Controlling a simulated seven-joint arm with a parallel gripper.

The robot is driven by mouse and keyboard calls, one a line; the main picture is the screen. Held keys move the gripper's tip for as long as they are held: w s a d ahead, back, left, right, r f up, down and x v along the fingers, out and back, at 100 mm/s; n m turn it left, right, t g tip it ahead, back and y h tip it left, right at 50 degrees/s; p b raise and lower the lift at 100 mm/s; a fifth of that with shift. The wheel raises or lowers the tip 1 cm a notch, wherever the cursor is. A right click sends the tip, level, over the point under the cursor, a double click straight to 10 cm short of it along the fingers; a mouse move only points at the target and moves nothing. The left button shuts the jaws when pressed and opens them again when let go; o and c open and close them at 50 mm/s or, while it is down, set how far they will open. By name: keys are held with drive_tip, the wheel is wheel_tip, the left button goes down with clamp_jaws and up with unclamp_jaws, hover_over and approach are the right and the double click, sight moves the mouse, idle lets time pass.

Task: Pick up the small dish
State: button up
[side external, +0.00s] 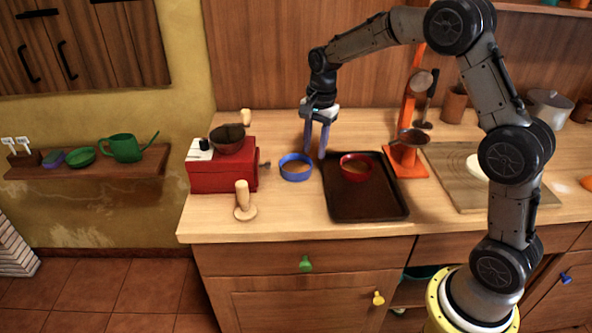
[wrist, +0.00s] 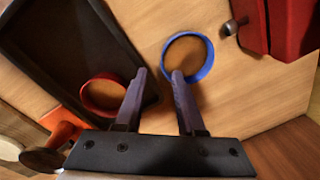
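Two small round dishes are in view, and I cannot tell which one the task names. A blue dish (side external: 296,178) sits on the wooden counter left of the tray. In the wrist view the blue dish (wrist: 209,66) is just beyond my right-hand fingertip. A red dish (side external: 357,177) sits on the dark tray. My gripper (side external: 315,153) points down above the counter between the two dishes. In the wrist view my gripper (wrist: 159,74) is open with nothing between its fingers.
The dark tray (side external: 372,210) lies at the counter's middle. A red box (side external: 205,178) with a dark bowl (side external: 227,143) on top stands left. A wooden peg on a base (side external: 242,200) is near the front. An orange stand (side external: 408,160) rises right of the tray.

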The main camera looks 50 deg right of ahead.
sight(309, 165)
drive_tip(key=shift+w+a+f, duration=0.1)
drive_tip(key=shift+w+f, duration=0.1)
drive_tip(key=shift+f, duration=0.9)
drive_tip(key=shift+w+a+f, duration=0.1)
drive_tip(key=shift+w+f, duration=0.1)
drive_tip(key=shift+f, duration=0.95)
drive_tip(key=shift+w+a+f, duration=0.1)
drive_tip(key=shift+w+f, duration=0.1)
drive_tip(key=shift+f, duration=0.9)
clamp_jaws()
